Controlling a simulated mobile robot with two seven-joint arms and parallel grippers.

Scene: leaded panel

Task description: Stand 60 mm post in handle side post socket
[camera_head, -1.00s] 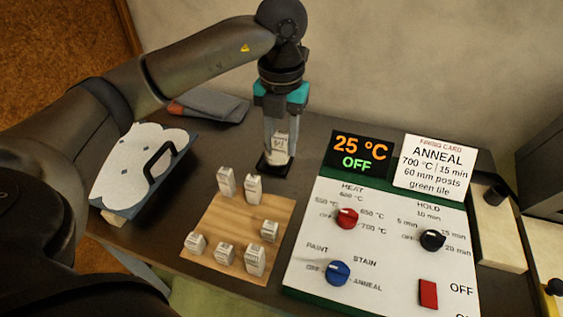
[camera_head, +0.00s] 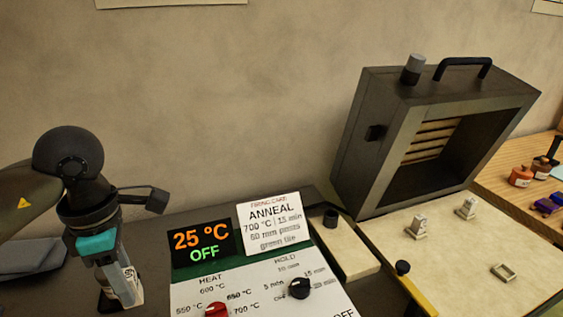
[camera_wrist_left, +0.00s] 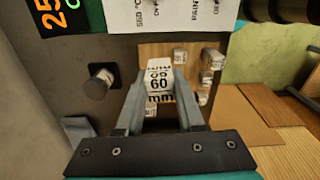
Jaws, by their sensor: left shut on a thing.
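My left gripper (camera_head: 122,290) is at the lower left of the head view, pointing down, shut on a white post (camera_head: 131,284). In the left wrist view the post (camera_wrist_left: 160,82) reads "60 mm" and sits between the two fingers. My right gripper is not in view.
The open kiln chamber (camera_head: 440,130) stands behind the slab. A control panel (camera_head: 255,297) lies between my gripper and the slab. A yellow bar with a black knob (camera_head: 402,268) edges the slab. The wrist view shows a wooden board (camera_wrist_left: 190,52) with several posts.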

